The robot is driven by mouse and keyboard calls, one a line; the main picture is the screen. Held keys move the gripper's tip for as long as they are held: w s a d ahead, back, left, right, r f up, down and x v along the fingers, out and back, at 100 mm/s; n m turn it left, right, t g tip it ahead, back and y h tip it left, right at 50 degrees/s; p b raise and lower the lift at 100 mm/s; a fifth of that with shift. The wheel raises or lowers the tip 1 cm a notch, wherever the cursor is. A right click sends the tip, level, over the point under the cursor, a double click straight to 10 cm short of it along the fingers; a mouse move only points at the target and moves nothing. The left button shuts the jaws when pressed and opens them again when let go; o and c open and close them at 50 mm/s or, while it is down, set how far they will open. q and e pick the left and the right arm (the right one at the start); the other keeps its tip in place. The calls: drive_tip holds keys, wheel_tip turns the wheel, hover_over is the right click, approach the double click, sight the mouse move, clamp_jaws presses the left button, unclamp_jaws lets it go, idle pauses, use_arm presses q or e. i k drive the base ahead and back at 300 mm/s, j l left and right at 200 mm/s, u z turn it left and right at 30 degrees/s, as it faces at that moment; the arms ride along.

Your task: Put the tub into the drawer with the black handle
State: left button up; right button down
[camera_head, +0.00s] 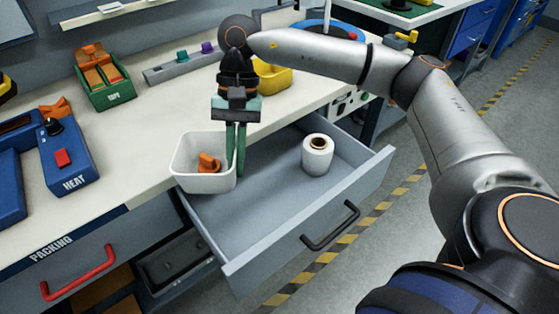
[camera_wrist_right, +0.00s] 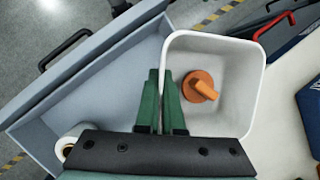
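The white tub (camera_head: 190,178) holds an orange part (camera_head: 208,162); it also shows in the wrist view (camera_wrist_right: 232,118). It is upright, at the table's front edge and partly over the open drawer; whether it touches the table is unclear. My right gripper (camera_head: 236,168) points down at the tub's right wall. In the wrist view its green fingers (camera_wrist_right: 168,100) are close together with the tub wall between them, so it looks shut on the tub. The grey drawer (camera_head: 255,215) with the black handle (camera_head: 330,226) is pulled open. My left gripper is not in view.
A white roll (camera_head: 317,155) stands in the drawer toward the right back; the drawer's front part is clear. On the table are a blue HEAT box (camera_head: 68,160), a green box (camera_head: 100,78) and a yellow bin (camera_head: 272,80). A red-handled drawer (camera_head: 78,275) is at left.

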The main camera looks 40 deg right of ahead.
sight(254, 212)
drive_tip(key=k+u, duration=0.1)
drive_tip(key=u, duration=0.25)
drive_tip(key=k+l+u, duration=0.1)
drive_tip(key=l+u, duration=0.2)
drive_tip(key=k+l+u, duration=0.1)
drive_tip(key=l+u, duration=0.15)
drive_tip(key=k+l+u, duration=0.25)
drive_tip(key=l, duration=0.3)
drive_tip(key=k+l, duration=0.5)
drive_tip(key=l, duration=0.15)
drive_tip(key=i, duration=0.5)
